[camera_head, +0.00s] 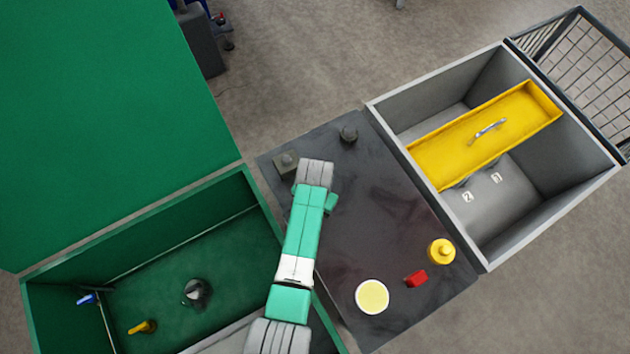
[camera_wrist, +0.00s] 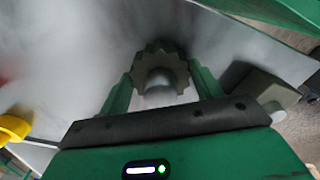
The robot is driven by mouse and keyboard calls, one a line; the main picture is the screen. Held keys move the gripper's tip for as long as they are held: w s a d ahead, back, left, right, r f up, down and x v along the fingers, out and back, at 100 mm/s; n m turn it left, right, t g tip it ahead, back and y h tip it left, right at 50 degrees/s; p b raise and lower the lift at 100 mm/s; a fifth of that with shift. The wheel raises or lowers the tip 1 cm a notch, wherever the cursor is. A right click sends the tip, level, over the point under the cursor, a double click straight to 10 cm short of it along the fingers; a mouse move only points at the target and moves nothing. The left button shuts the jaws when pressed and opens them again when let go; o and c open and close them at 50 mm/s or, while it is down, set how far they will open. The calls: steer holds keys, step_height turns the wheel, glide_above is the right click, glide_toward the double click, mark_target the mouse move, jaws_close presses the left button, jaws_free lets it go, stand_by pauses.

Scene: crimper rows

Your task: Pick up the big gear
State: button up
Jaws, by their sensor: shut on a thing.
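The big gear (camera_wrist: 160,64), grey and toothed, sits between the two green fingers of my gripper (camera_wrist: 160,82) in the wrist view. My gripper is shut on it, and a paler round hub shows on its near side. In the head view my gripper (camera_head: 328,202) is over the upper left part of the dark table (camera_head: 385,210). The gear is hidden there by my arm. I cannot tell whether the gear touches the table.
A grey block with a knob (camera_head: 286,164) stands close to my gripper; a dark round part (camera_head: 348,134) is behind. A yellow-topped disc (camera_head: 372,296), red block (camera_head: 416,278) and yellow part (camera_head: 441,251) lie front right. A green bin (camera_head: 150,245) and grey bin (camera_head: 440,118) flank the table.

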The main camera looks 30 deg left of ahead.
steer(key=shift+r, duration=0.7)
step_height(320, 180, up, 2)
steer(key=shift+w+r+p, duration=0.1)
steer(key=shift+r+p, duration=0.1)
steer(key=shift+p, duration=0.25)
steer(key=s+a+p, duration=0.1)
steer(key=s, duration=0.7)
steer(key=s+a+r, duration=0.1)
steer(key=s+a, duration=0.1)
steer(key=s, duration=0.6)
steer(key=shift+a+p, duration=0.3)
steer(key=shift+p, duration=0.05)
